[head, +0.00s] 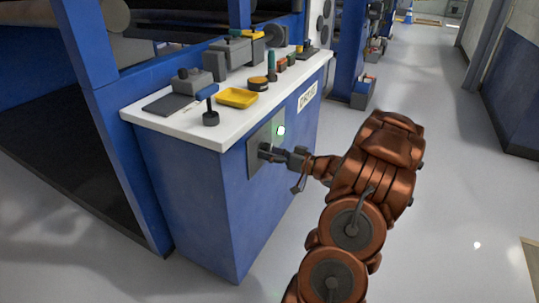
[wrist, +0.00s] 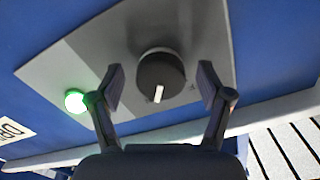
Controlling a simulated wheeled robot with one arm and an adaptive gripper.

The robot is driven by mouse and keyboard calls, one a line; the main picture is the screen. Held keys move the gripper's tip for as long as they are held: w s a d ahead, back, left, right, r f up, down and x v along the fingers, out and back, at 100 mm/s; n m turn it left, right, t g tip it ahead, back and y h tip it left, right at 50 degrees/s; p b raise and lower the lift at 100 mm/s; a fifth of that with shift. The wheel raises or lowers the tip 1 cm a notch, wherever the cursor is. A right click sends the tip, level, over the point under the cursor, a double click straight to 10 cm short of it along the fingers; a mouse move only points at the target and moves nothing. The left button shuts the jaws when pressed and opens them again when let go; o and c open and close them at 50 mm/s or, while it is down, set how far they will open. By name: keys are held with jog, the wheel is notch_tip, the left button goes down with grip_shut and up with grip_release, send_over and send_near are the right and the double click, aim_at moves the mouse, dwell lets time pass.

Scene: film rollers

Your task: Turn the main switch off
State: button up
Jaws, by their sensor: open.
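The main switch is a dark round knob (wrist: 163,68) with a white pointer mark, on a grey plate (wrist: 75,62). In the wrist view its pointer points toward the bottom of the picture, slightly left. A lit green lamp (wrist: 75,101) sits on the plate, left of the knob; it also glows in the head view (head: 281,130). My gripper (wrist: 162,80) is open, with one finger on each side of the knob and a visible gap to each. In the head view my gripper (head: 272,154) is at the plate (head: 254,166) and hides the knob.
The plate is on the side of a blue cabinet (head: 200,215) with a white top (head: 165,125). On the top stand a yellow tray (head: 237,97), a grey box and several small tools. A white label (head: 307,95) is near the top edge. Open floor lies to the right.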

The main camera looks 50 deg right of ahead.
jog(key=shift+w, duration=0.1)
jog(key=c, duration=1.2)
